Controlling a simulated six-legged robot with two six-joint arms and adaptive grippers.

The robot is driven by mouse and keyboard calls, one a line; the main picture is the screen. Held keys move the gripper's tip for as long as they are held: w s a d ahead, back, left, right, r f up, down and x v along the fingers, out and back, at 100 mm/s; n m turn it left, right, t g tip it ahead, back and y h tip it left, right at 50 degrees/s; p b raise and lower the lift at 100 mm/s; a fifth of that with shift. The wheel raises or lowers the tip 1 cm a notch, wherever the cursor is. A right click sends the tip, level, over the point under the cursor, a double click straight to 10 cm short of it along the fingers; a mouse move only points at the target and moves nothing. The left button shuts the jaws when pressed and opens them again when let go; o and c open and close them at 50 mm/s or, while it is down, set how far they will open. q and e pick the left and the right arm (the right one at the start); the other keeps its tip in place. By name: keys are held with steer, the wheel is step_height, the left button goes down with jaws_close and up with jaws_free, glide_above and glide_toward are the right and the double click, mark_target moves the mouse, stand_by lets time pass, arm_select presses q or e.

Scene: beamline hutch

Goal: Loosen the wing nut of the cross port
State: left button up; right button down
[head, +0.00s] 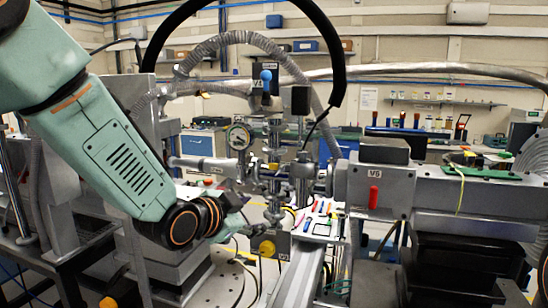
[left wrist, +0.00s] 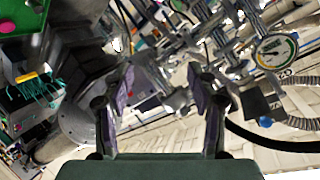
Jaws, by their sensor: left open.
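My left gripper (head: 238,198) is just past the black, orange-ringed wrist, low and left of the metal cross-shaped vacuum fittings (head: 272,172). The left wrist view shows the gripper's two fingers (left wrist: 162,78) spread apart with nothing held between them. Metal fittings (left wrist: 172,92) show beyond and between the fingers, apart from them as far as I can tell. A round dial gauge (head: 238,137) sits upper left of the cross; it also shows at the upper right of the left wrist view (left wrist: 275,50). I cannot make out the wing nut clearly in either view. My right gripper is not in view.
A blue-knobbed valve (head: 266,76) rises above the cross. A grey V6 box (head: 376,180) with a red handle stands to the right. A ribbed hose (head: 235,40) arches overhead. Small coloured tools (head: 318,214) lie on a white surface below the beam pipe.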

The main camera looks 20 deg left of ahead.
mark_target(279, 170)
arm_select(q)
step_height(279, 170, up, 8)
steer(key=r+m+t+p, duration=0.1)
steer(key=m+p, duration=0.1)
steer(key=m, duration=0.7)
steer(key=w+d+m, duration=0.1)
steer(key=w+m, duration=0.1)
steer(key=m, duration=0.1)
steer(key=w+d+f+m+p, duration=0.1)
steer(key=w+m, duration=0.2)
steer(key=w+d+f+m+h, duration=0.1)
steer(key=w+m, duration=0.1)
steer(key=m, duration=0.1)
steer(key=shift+w+m+p, duration=0.3)
steer(key=shift+p, duration=0.1)
steer(key=shift+s+r, duration=0.1)
steer(key=c, duration=1.1)
steer(key=shift+c, duration=0.2)
